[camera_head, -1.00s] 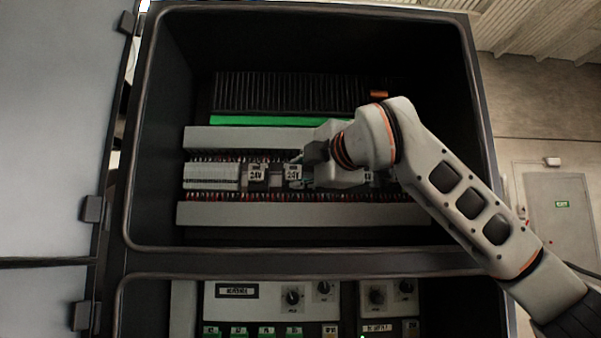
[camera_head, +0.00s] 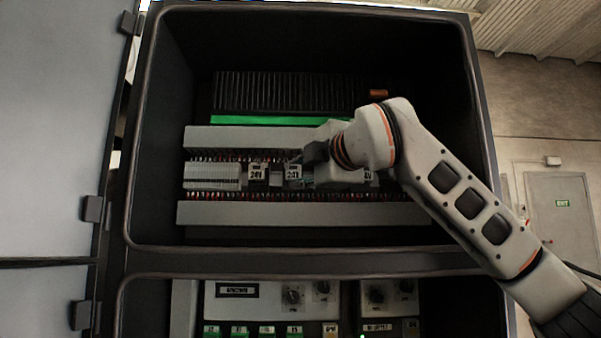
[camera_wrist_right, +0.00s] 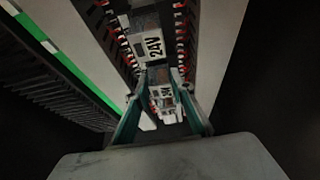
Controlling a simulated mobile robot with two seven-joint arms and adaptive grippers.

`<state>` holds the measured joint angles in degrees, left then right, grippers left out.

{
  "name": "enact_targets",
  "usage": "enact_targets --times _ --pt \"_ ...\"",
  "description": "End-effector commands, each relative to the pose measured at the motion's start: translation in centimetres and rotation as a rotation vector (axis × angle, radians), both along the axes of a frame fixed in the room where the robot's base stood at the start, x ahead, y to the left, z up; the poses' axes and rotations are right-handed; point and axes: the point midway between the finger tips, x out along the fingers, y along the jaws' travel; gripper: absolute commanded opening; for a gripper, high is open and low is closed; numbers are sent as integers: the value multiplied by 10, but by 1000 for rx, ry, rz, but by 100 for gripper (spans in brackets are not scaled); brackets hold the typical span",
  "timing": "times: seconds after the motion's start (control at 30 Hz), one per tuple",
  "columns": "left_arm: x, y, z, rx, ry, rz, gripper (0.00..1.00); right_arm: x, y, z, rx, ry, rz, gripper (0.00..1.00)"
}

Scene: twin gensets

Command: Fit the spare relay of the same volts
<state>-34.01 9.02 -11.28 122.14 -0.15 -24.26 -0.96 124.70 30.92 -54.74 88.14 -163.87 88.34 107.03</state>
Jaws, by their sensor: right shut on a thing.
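My right gripper (camera_head: 303,160) reaches in from the right to the middle of the relay row inside the cabinet; the hand hides part of the row. In the right wrist view its teal fingers (camera_wrist_right: 163,92) are shut on a pale relay (camera_wrist_right: 165,98), whose label I cannot read surely. Whether that relay is fully seated I cannot tell. A relay marked 24V (camera_wrist_right: 148,42) stands beyond it in the same row. In the head view, two 24V relays show left of the hand, one farther left (camera_head: 257,174) and one close to it (camera_head: 293,173). My left gripper is out of view.
Grey ducts run above (camera_head: 240,139) and below (camera_head: 300,214) the row, with red-tipped wiring between. A black finned unit (camera_head: 285,93) sits over a green strip. The cabinet frame (camera_head: 300,262) surrounds the opening; a knob panel (camera_head: 265,300) is below. An open door (camera_head: 50,150) stands left.

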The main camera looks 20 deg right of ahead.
Motion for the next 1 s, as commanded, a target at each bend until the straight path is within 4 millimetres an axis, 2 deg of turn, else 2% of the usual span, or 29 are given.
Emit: enact_targets --times 0.4,0.43,0.5,0.87,1.0 --pt "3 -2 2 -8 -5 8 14 2 -1 1 0 -1 0 0" --pt "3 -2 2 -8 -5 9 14 2 -1 1 0 -1 0 28" --pt "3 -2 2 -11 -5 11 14 2 -1 1 0 -1 0 43" --pt "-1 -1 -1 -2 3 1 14 1 -1 0 0 0 0 43" --pt "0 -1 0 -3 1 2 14 -12 -3 1 -1 -2 1 43"
